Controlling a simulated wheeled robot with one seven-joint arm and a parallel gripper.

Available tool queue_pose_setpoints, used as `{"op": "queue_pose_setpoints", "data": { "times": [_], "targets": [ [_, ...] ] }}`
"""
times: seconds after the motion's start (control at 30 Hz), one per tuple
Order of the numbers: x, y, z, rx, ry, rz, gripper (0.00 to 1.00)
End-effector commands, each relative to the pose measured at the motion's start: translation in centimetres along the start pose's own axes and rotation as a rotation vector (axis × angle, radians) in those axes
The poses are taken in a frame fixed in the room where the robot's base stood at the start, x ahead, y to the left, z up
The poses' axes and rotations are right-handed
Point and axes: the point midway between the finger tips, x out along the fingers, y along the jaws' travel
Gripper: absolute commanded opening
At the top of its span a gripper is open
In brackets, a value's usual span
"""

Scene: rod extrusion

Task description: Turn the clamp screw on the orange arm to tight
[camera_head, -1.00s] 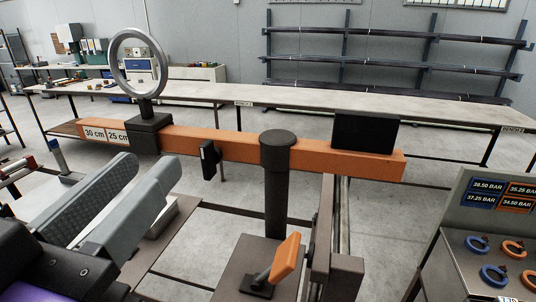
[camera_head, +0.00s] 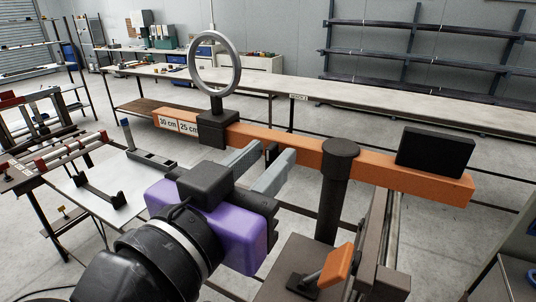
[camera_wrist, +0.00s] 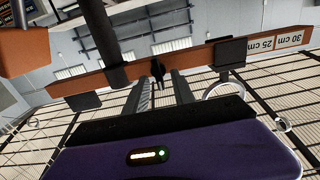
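The orange arm (camera_head: 300,150) is a long level beam, carried on a dark round post (camera_head: 333,200). It also shows in the wrist view (camera_wrist: 200,55), slanting across the picture. The clamp screw (camera_head: 271,151) is a small black handle on the near side of the beam, partly hidden by my finger. In the wrist view the clamp screw (camera_wrist: 158,69) hangs ahead of the gap between my fingertips. My gripper (camera_head: 267,157) is open, with one grey finger to each side of the screw; in the wrist view its fingers (camera_wrist: 161,84) look apart from it.
A black block (camera_head: 212,130) with an upright grey ring (camera_head: 214,64) sits on the beam beside the 30 cm and 25 cm labels. A black panel (camera_head: 435,151) stands at its right end. An orange lever (camera_head: 337,265) is below the post. A long bench (camera_head: 380,97) runs behind.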

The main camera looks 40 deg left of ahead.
Motion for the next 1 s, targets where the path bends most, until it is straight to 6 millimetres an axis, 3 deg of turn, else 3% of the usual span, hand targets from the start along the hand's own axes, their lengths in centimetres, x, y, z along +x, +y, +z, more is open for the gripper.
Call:
{"op": "queue_pose_setpoints", "data": {
  "times": [0.1, 0.27, 0.3, 0.67, 1.0],
  "targets": [
    [-0.01, 0.00, 0.02, 0.000, 0.000, 0.000, 0.31],
    [-0.02, -0.01, 0.02, 0.000, 0.000, 0.000, 0.01],
    [-0.03, -0.01, 0.01, 0.000, 0.000, 0.000, 0.00],
    [-0.04, 0.03, 0.12, 0.036, 0.002, 0.000, 0.00],
    [-0.04, 0.27, 0.43, 0.256, 0.005, -0.002, 0.00]
  ]
}}
